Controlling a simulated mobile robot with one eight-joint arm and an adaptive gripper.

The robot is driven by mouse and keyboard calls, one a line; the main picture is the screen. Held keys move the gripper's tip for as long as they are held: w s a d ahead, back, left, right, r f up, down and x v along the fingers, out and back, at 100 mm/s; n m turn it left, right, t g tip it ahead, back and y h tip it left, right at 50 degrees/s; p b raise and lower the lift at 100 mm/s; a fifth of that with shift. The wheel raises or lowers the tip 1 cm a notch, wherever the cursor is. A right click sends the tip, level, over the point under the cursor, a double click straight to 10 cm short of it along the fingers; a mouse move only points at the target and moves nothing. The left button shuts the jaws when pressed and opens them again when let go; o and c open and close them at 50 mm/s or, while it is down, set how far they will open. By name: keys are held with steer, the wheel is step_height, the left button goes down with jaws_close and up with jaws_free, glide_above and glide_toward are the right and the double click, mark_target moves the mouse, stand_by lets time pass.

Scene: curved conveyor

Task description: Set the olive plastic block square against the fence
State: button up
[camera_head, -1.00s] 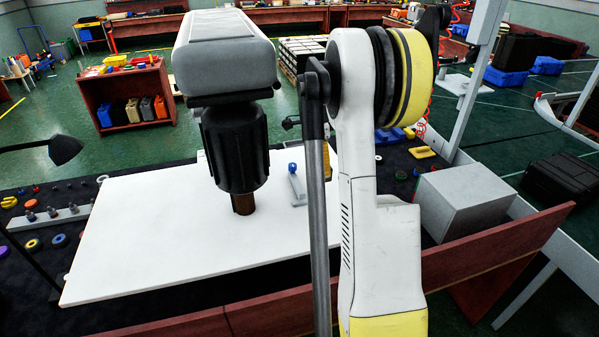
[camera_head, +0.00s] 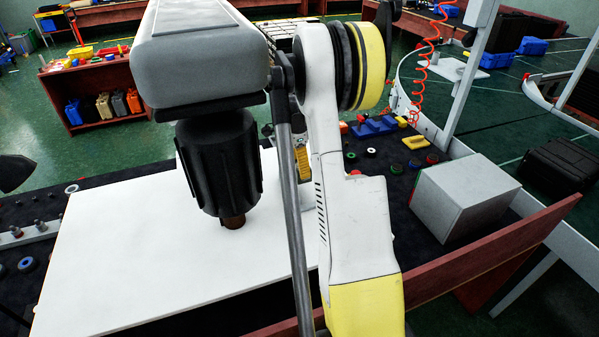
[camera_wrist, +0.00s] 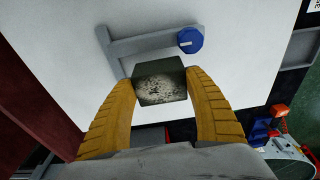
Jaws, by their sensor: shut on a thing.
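The dark olive block (camera_wrist: 160,90) is between the two yellow-orange fingers of my gripper (camera_wrist: 160,78) in the wrist view, gripped from both sides. Its face toward the camera looks pale and speckled. The grey L-shaped fence (camera_wrist: 145,47) lies just beyond the block on the white board (camera_wrist: 235,75), with a blue knob (camera_wrist: 190,39) at one end. Whether block and fence touch cannot be told. In the head view my gripper (camera_head: 233,221) hangs over the board (camera_head: 120,260); the fence is largely hidden behind my arm.
A grey box (camera_head: 462,200) stands right of the board, by a reddish wooden rail (camera_head: 500,245). Small coloured parts, including a yellow piece (camera_head: 415,142), lie on the dark surface behind. A grey strip with pegs (camera_head: 30,234) is at left. The board's left part is clear.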

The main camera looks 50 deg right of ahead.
mark_target(295, 166)
steer(key=shift+f, duration=0.85)
steer(key=shift+f, duration=0.1)
steer(key=shift+f+b, duration=0.55)
steer(key=shift+b, duration=0.1)
steer(key=o, duration=1.3)
steer(key=shift+r, duration=0.15)
steer(key=r+p, duration=0.1)
steer(key=r, duration=0.3)
steer(key=r+p, duration=0.1)
steer(key=r, duration=0.3)
steer(key=a+r+p, duration=0.1)
steer(key=r, duration=0.4)
steer(key=shift+w+a, duration=0.1)
steer(key=shift+w, duration=0.3)
